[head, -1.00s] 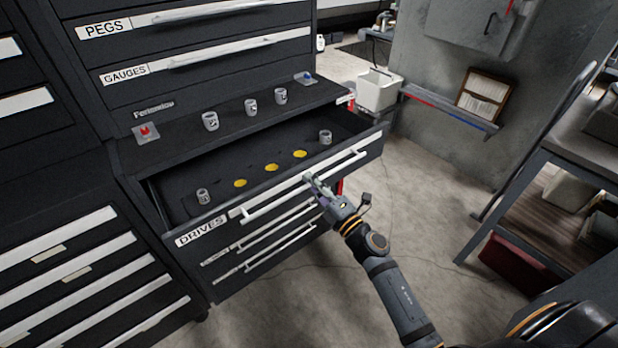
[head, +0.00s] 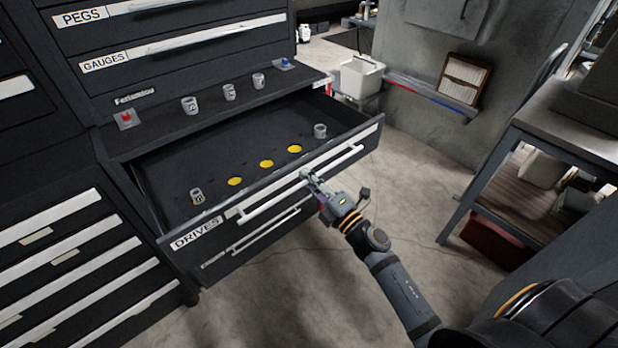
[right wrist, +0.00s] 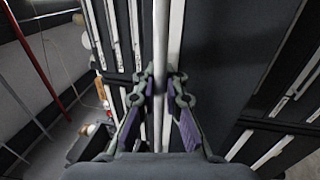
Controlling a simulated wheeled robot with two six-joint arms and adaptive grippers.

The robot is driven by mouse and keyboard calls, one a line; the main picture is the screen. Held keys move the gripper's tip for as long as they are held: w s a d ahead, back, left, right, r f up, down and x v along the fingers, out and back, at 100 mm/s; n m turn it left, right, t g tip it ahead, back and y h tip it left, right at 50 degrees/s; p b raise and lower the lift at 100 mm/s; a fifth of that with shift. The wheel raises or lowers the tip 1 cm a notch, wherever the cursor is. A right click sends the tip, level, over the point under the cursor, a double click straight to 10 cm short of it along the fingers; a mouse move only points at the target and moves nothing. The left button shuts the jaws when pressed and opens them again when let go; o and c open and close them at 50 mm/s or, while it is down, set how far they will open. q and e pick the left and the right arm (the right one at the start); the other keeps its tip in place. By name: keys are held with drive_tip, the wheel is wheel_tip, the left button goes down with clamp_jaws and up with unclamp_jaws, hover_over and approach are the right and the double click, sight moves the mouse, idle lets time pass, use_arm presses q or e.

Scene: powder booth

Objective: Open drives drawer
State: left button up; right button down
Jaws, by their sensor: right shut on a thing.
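The drives drawer (head: 262,140) is pulled out from the dark cabinet, with its DRIVES label (head: 196,234) at the front left. Its long pale handle (head: 270,203) runs along the front. My right gripper (head: 308,178) is shut on that handle, right of its middle. In the right wrist view the handle bar (right wrist: 160,70) runs between the two fingers (right wrist: 160,105). Inside the drawer are a grey socket (head: 197,196) at the front left, another (head: 320,130) at the right, and yellow round spots (head: 266,164) between them. My left gripper is out of view.
Several grey sockets (head: 229,92) stand on the ledge above the drawer, between a red piece (head: 127,118) and a blue piece (head: 284,63). A shelf bench (head: 560,130) stands at the right. The concrete floor (head: 420,200) between is clear.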

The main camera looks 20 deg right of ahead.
drive_tip(key=c, duration=1.4)
unclamp_jaws()
drive_tip(key=shift+w+f, duration=0.1)
drive_tip(key=shift+f, duration=0.05)
drive_tip(key=shift+c, duration=0.2)
drive_tip(key=v, duration=1.2)
